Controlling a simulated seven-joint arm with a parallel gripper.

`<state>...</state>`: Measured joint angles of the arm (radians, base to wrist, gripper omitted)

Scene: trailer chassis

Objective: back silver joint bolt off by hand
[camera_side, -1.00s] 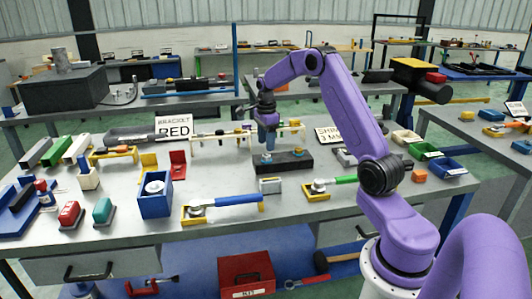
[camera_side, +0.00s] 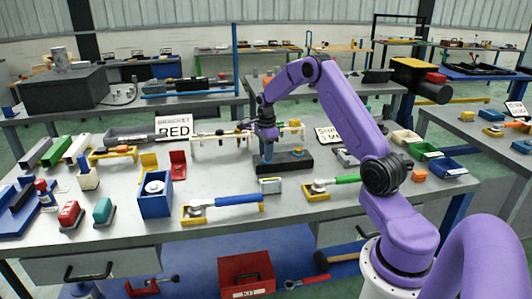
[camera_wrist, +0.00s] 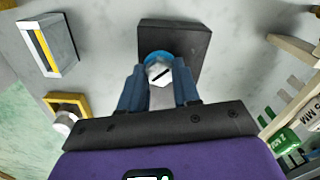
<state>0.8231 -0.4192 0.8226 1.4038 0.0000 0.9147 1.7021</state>
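The silver joint bolt (camera_wrist: 159,73) shows in the wrist view as a hex head with a dark slot, with part of a blue ring (camera_wrist: 154,57) beside it. It is at a black block (camera_wrist: 178,34), which also shows in the side view (camera_side: 295,161) on the bench. My gripper (camera_wrist: 159,80) has its blue fingers on both sides of the bolt head, with little or no gap visible. I cannot tell whether they grip it. In the side view my gripper (camera_side: 266,160) points down at the block's left part, and hides the bolt.
A grey box (camera_side: 270,185) and a green-handled tool on a yellow holder (camera_side: 317,188) are in front of the block. A pale rail rack (camera_side: 215,145) stands close behind. A blue-handled tool (camera_side: 238,200) lies front left. Bare bench lies left of the block.

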